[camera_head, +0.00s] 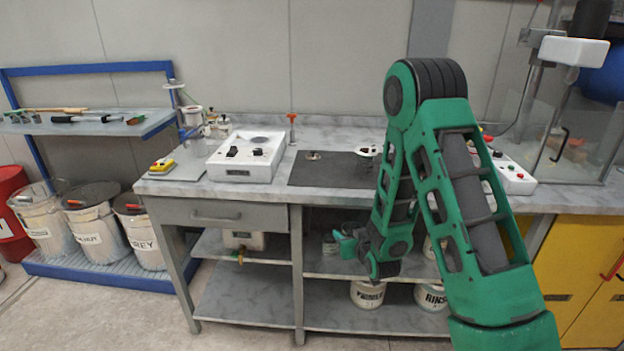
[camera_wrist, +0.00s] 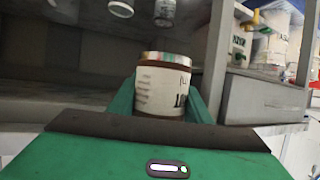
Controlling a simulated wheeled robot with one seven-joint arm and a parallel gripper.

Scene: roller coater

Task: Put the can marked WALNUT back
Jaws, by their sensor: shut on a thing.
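My gripper (camera_head: 347,243) reaches in at the front of the bench's middle shelf. In the wrist view my gripper (camera_wrist: 163,100) is shut on a small pale can (camera_wrist: 163,90) with a brown and metallic rim. A large pail (camera_head: 95,225) on the blue rack at the left carries a partly readable label ending in "NUT".
The middle shelf (camera_head: 315,263) also holds a tank with a tap (camera_head: 243,240) and other cans. PRIMER (camera_head: 367,294) and RINSE (camera_head: 431,297) containers stand on the lower shelf. A bench post (camera_head: 297,270) stands left of my gripper. The lower left shelf is clear.

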